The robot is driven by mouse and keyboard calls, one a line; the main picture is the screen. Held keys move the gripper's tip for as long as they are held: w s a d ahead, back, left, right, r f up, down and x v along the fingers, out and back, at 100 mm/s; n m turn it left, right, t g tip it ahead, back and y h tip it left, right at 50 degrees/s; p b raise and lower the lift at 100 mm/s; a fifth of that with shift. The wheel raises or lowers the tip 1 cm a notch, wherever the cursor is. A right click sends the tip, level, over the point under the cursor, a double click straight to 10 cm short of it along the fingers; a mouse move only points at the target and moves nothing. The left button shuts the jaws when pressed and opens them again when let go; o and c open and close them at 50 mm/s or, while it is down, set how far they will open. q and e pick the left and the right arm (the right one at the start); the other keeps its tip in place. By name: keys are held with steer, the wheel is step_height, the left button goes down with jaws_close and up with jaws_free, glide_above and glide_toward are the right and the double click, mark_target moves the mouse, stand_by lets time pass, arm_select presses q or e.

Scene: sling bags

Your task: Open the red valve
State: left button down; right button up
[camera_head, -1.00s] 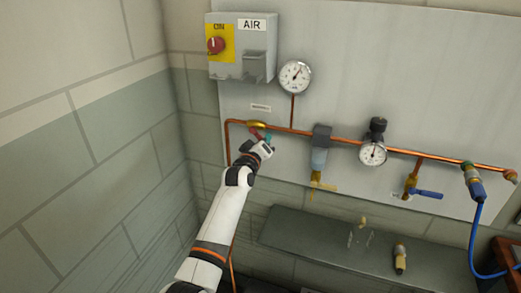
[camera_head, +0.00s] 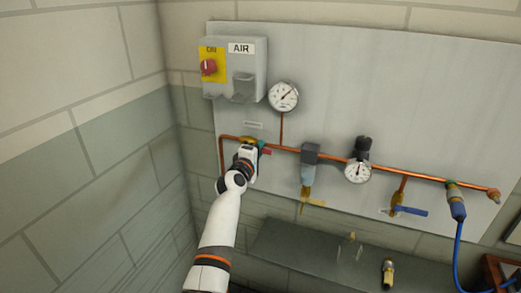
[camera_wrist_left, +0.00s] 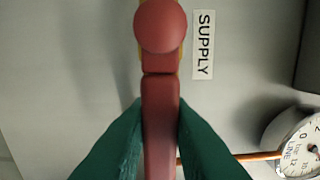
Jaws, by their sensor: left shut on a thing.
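The red valve handle (camera_head: 267,152) sits on a brass valve body (camera_head: 246,140) at the left end of the copper pipe. In the left wrist view the handle (camera_wrist_left: 160,125) runs straight up and down the picture, parallel to the lettering of the SUPPLY label (camera_wrist_left: 203,45), with its round pivot cap at the top. My left gripper (camera_head: 261,148) is at the valve. Its green fingers show in the left wrist view (camera_wrist_left: 160,105), one on each side of the handle and shut on it. My wrist partly hides the handle in the head view. My right gripper is not in view.
The AIR switch box (camera_head: 232,68) and a pressure gauge (camera_head: 283,97) are above the valve. A filter (camera_head: 308,165), a regulator gauge (camera_head: 358,172) and a blue-handled valve (camera_head: 408,211) lie along the pipe to the right. A grey shelf (camera_head: 300,250) is below.

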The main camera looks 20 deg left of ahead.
arm_select(q)
steer(key=shift+r+n, duration=0.15)
steer(key=shift+n, duration=0.15)
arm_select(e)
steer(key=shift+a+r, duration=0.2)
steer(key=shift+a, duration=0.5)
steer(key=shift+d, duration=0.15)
arm_select(q)
steer(key=c, duration=1.3)
jaws_free()
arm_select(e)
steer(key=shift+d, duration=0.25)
arm_select(q)
steer(key=shift+s+a+b, duration=0.2)
steer(key=shift+s+b, duration=0.3)
steer(key=shift+s, duration=5.55)
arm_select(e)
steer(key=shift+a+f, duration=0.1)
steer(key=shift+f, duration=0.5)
